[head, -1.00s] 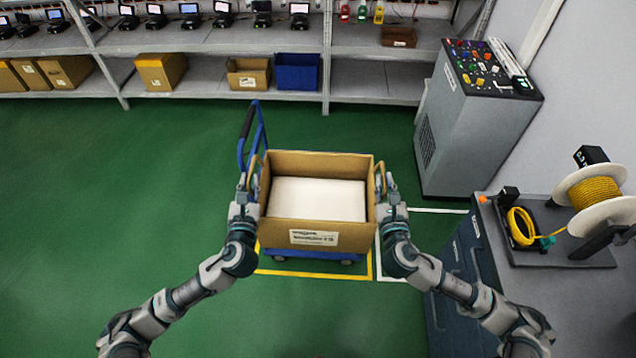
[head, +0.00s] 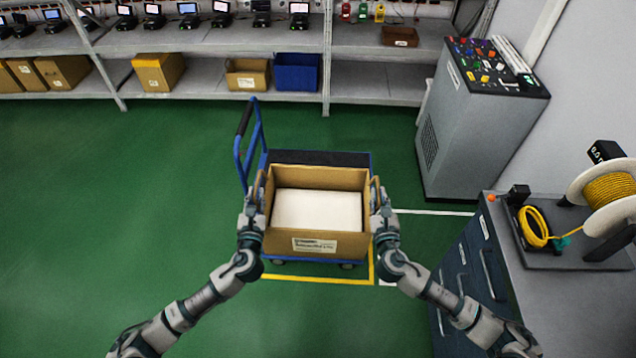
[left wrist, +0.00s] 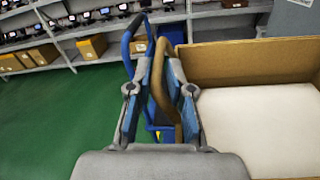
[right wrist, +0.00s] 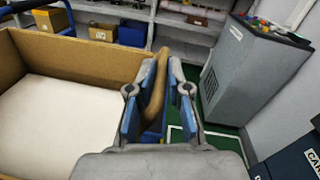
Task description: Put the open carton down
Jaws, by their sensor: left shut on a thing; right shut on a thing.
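The open carton (head: 316,245) is brown cardboard with a white label on its near side and a white flat-topped content (head: 316,210) inside. My left gripper (head: 256,188) is shut on the carton's left handle (left wrist: 160,85), a brown loop between the blue finger pads. My right gripper (head: 377,190) is shut on the right handle (right wrist: 150,88) in the same way. The carton is level over a blue trolley (head: 320,158), whose dark deck shows behind it. Whether the carton's bottom touches the deck is hidden.
The trolley's blue push handle (head: 245,145) stands at the left, close to my left gripper. Yellow floor tape (head: 320,279) runs in front. A grey cabinet (head: 480,120) and a workbench (head: 490,260) with a cable reel stand right. Shelves (head: 220,95) line the back; green floor is free left.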

